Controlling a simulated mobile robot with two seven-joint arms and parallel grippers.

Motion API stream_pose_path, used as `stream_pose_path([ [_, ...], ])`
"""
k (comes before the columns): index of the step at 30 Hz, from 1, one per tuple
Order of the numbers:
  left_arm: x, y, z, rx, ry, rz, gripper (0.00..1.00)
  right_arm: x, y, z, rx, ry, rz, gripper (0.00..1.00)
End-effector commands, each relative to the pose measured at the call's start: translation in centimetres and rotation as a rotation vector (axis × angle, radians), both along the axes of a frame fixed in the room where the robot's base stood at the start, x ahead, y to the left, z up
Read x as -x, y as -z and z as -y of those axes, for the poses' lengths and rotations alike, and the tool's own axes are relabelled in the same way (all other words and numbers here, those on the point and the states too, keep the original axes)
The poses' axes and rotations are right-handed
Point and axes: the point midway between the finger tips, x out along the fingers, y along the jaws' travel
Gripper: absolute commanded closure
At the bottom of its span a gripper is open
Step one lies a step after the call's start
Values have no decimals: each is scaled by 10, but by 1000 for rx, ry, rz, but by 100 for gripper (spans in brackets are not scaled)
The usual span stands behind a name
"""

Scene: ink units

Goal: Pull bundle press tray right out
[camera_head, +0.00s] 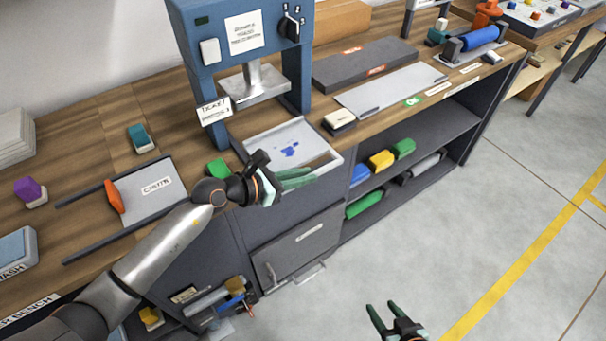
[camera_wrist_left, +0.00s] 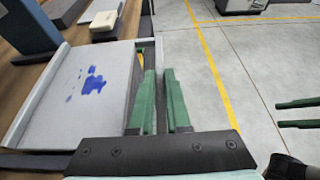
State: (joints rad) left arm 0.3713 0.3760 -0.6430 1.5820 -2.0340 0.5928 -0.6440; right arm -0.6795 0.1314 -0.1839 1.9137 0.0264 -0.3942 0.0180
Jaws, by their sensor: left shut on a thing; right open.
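The bundle press tray (camera_head: 268,143), pale grey with a raised rim and blue ink stains, sits under and in front of the blue press (camera_head: 196,62) at the bench's front edge. In the left wrist view the tray (camera_wrist_left: 50,115) lies left of the fingers. My left gripper (camera_head: 298,178) is at the tray's front, its green fingers closed on the tray's front handle bar. The grip itself is partly hidden by the fingers. In the left wrist view the fingertips (camera_wrist_left: 160,72) are close together. My right gripper (camera_head: 384,318) is open and empty, low over the floor.
A white-topped block (camera_head: 339,119) stands right of the tray. A green block (camera_head: 218,168) is to its left, near the chute plate (camera_head: 150,192). A cabinet door (camera_head: 300,248) and shelves with coloured blocks are below. The floor in front is clear.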

Motion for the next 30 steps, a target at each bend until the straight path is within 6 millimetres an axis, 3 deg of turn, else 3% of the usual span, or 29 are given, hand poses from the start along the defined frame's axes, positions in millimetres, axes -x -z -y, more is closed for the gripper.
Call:
stream_pose_path([
  [5,0,1,-1,-2,-1,-1,100,0,0,0,0,0,0,50],
  [6,0,1,-1,-2,-1,-1,83,0,0,0,0,0,0,50],
  [14,0,0,-1,-1,-1,0,55,0,0,0,0,0,0,50],
  [23,1,-1,-2,0,-1,0,55,0,0,0,0,0,1,50],
  [30,19,-13,-28,-4,-1,0,55,0,-2,0,0,0,1,50],
])
